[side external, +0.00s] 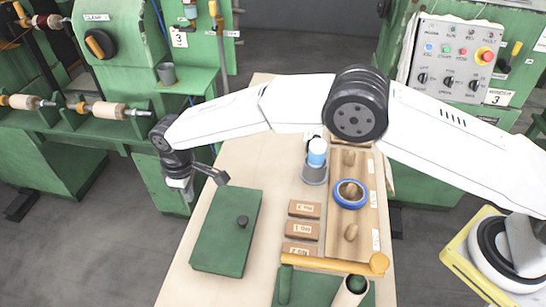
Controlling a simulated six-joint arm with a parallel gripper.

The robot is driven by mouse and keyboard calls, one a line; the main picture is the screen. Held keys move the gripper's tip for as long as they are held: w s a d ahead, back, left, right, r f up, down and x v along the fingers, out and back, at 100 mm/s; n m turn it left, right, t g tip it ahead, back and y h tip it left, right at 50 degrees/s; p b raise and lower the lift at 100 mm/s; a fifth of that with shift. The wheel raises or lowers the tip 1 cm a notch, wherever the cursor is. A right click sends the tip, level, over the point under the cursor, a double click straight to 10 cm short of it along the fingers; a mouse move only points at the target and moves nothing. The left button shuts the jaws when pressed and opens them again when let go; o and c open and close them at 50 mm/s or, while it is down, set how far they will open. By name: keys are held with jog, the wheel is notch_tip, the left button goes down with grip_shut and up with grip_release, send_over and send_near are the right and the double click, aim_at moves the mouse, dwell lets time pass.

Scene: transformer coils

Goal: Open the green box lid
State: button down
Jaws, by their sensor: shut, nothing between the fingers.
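My gripper (223,178) is shut and empty, in the air above and beyond the far end of the lid. It is apart from the knob.
To the right, wooden blocks (303,230) stand beside a wooden tray (372,222) holding a blue ring (350,194). A white-and-blue bottle (316,152) stands in a grey cup. Green machines (110,60) stand behind.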

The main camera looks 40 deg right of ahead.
jog(key=shift+w+a+f, duration=0.3)
jog(key=shift+w+a, duration=0.45)
jog(key=shift+a, duration=0.05)
jog(key=shift+c, duration=1.6)
grip_release()
notch_tip(320, 180, up, 7)
jog(key=shift+w+a, duration=0.35)
